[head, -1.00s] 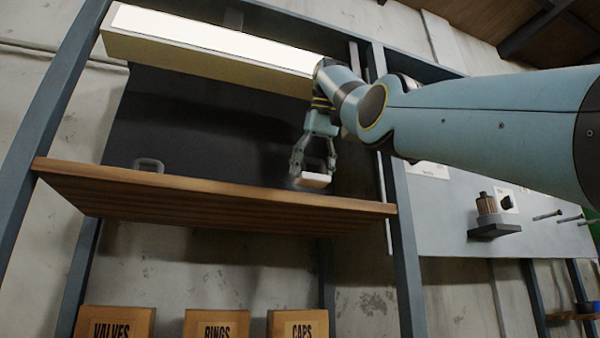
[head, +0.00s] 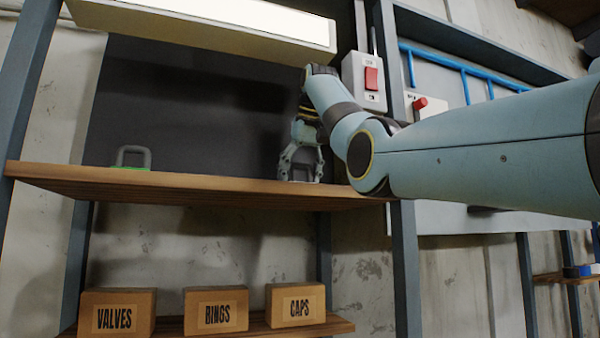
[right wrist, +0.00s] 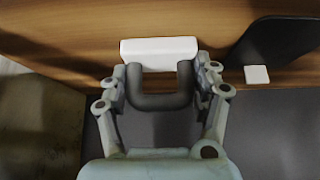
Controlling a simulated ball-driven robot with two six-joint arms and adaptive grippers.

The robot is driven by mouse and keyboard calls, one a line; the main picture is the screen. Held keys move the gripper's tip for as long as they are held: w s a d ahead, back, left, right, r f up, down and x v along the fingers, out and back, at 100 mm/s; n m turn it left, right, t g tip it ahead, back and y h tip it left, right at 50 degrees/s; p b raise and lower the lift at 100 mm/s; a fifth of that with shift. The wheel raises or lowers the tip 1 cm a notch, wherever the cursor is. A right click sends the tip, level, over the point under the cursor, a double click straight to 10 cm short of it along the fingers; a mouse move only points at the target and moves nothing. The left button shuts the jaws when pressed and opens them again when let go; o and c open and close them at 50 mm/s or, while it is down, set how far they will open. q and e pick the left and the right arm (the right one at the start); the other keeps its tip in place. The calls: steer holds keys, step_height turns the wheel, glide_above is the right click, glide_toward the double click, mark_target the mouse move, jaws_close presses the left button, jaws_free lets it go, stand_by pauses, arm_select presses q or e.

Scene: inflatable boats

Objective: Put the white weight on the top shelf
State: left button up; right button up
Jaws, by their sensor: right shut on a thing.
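The white weight (right wrist: 158,48) has a white block and a dark grey U-shaped handle. My right gripper (right wrist: 160,80) is shut on that handle in the right wrist view. In the head view my right gripper (head: 301,172) is at the right part of the top shelf (head: 200,188), just above its wooden front edge. The white block is hidden there, so I cannot tell whether it touches the board. My left gripper is in neither view.
A grey-handled weight with a green base (head: 131,160) stands at the shelf's left. A light box (head: 210,25) hangs above. A red switch (head: 371,78) is right of the gripper. Boxes (head: 217,310) stand below. A small white square (right wrist: 257,74) lies by the wood. The shelf's middle is clear.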

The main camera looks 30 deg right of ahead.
steer(key=shift+s+a, duration=0.1)
steer(key=shift+s, duration=0.05)
steer(key=shift+f, duration=0.2)
steer(key=o, duration=1.5)
steer(key=shift+r, duration=0.2)
steer(key=shift+s+r, duration=0.1)
steer(key=shift+r, duration=0.25)
steer(key=b+v, duration=0.3)
steer(key=v, duration=0.8)
steer(key=shift+s+a, duration=0.1)
steer(key=shift+s, duration=0.05)
